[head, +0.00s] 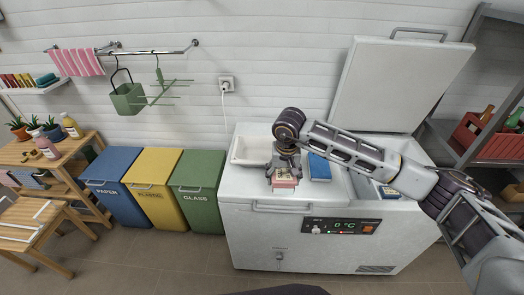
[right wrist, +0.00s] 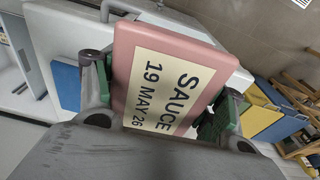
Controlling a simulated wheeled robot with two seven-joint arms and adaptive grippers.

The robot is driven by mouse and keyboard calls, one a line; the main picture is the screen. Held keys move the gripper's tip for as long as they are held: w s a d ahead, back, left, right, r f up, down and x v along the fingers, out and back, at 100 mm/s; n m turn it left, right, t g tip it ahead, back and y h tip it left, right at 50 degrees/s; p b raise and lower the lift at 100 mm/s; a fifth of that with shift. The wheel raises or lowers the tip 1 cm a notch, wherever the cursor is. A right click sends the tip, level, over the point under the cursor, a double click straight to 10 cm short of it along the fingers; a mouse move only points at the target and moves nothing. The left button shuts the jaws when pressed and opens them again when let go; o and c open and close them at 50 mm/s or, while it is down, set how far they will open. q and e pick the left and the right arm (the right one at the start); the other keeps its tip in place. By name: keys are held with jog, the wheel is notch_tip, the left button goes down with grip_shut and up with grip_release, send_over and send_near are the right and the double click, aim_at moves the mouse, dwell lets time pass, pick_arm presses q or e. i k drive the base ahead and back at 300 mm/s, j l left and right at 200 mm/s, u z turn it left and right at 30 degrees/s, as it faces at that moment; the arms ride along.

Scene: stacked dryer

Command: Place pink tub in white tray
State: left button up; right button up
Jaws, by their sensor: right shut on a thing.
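A pink tub (right wrist: 122,58) with a cream label reading "SAUCE 19 MAY 26" sits between the fingers of my right gripper (right wrist: 155,105) in the right wrist view. The gripper is shut on it. In the head view the pink tub (head: 284,182) hangs under my right gripper (head: 284,170), over the front left part of the white chest freezer's top. The white tray (head: 246,152) lies on the freezer's left side, just behind and left of the tub. My arm hides part of the tray's right end. My left gripper is not in view.
A blue tub (head: 319,167) lies on the freezer top right of the pink one. The freezer's right lid (head: 400,85) stands raised, with items inside the opening. Blue, yellow and green bins (head: 197,175) stand left of the freezer. A metal shelf with a red crate stands at right.

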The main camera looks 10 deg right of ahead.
aim_at(270, 156)
jog(key=i, duration=0.85)
